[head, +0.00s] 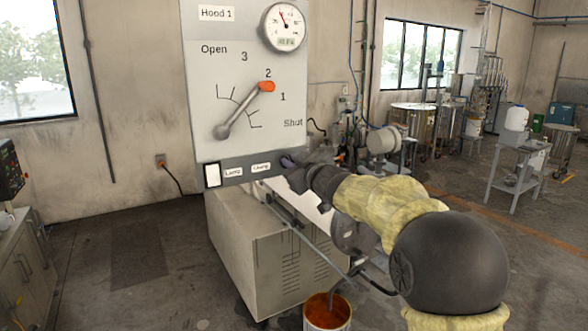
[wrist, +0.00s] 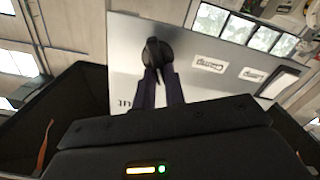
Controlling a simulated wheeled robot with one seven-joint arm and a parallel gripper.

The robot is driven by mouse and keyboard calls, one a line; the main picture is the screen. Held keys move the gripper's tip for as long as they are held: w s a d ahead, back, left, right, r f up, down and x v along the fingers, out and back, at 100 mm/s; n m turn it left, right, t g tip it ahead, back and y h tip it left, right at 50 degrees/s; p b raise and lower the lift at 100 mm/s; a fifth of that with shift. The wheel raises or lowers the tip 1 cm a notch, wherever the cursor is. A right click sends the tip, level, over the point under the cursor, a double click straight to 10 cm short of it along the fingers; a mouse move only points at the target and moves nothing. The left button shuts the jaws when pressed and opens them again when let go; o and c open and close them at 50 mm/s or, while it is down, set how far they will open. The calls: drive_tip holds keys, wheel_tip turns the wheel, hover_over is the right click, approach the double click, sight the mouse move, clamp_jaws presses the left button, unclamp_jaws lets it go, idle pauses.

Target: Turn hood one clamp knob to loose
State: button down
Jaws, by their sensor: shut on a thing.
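The hood one panel (head: 210,75) is a light grey board marked Hood 1. Its clamp knob (wrist: 157,50) is small and black and shows in the wrist view, beside the Clamp label (wrist: 208,64). My gripper (wrist: 160,74) is shut on the knob, one dark finger on each side. In the head view my gripper (head: 289,160) is at the lower right corner of the panel and hides the knob. Whether the knob stands at tight or loose cannot be read.
A lever (head: 243,110) with an orange tip points near 2 on the panel's scale. A round gauge (head: 283,27) sits above. A grey cabinet (head: 262,255) stands below, with an orange paint bucket (head: 327,312) on the floor. Floor at left is clear.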

drive_tip(key=n+b, duration=0.2)
drive_tip(key=n, duration=0.2)
drive_tip(key=f+n+b, duration=0.1)
drive_tip(key=n+b, duration=0.1)
drive_tip(key=n, duration=0.2)
drive_tip(key=n+b, duration=0.3)
drive_tip(key=n, duration=0.1)
drive_tip(key=shift+s+a+f+n, duration=0.15)
drive_tip(key=shift+s+a+n, duration=0.05)
drive_tip(key=shift+a+n, duration=0.2)
drive_tip(key=c, duration=1.5)
unclamp_jaws()
drive_tip(key=shift+o, duration=0.2)
drive_tip(key=shift+s+d, duration=0.1)
drive_tip(key=shift+d, duration=0.05)
drive_tip(key=b+v, duration=0.4)
drive_tip(key=v, duration=1.3)
drive_tip(key=shift+b, duration=0.35)
